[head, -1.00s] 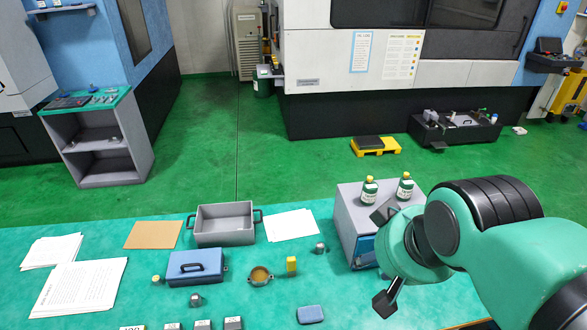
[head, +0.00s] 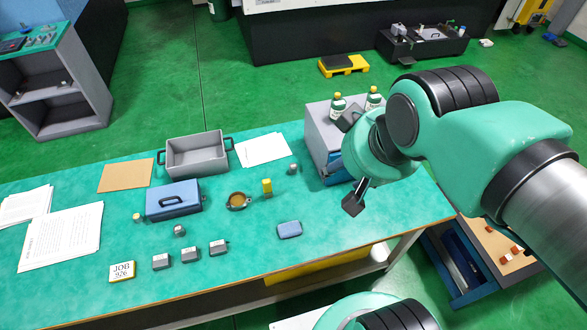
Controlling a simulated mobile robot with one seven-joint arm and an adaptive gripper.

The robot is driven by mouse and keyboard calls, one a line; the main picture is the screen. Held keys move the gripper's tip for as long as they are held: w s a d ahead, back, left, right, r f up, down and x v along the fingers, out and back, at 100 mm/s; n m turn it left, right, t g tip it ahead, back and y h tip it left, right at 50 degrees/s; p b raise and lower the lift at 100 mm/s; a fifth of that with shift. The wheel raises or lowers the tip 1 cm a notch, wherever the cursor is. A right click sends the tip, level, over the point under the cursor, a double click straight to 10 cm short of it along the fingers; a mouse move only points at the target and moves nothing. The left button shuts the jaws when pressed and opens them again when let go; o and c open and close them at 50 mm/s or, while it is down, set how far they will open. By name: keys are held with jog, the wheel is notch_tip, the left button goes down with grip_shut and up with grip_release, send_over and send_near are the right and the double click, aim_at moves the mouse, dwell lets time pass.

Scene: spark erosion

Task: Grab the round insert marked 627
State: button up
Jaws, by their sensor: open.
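Several small grey metal pieces lie on the green bench, and one or more may be round inserts. Three stand in a row near the front edge: a left one (head: 160,262), a middle one (head: 191,254) and a right one (head: 219,248). Another grey piece (head: 179,230) sits behind them, and one more (head: 293,169) stands near the cabinet. No marking 627 is readable on any of them. My gripper (head: 353,161) is open and empty, over the bench's right end in front of the grey cabinet, well apart from the row.
A card reading JOB 926 (head: 122,271) lies at the front left. A blue lidded box (head: 174,200), a grey tray (head: 196,156), a round brass-coloured part (head: 239,201), a yellow block (head: 267,187) and a blue block (head: 289,229) stand around. Bottles top the grey cabinet (head: 320,130).

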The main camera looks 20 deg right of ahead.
jog(key=shift+w, duration=0.1)
jog(key=n+g+p, duration=0.2)
jog(key=n+g, duration=0.1)
jog(key=g, duration=0.3)
send_over(293, 167)
notch_tip(293, 167, down, 35)
jog(key=shift+w+d+f, duration=0.1)
jog(key=shift+f, duration=0.2)
jog(key=shift+f+b, duration=0.75)
jog(key=shift+f, duration=3.55)
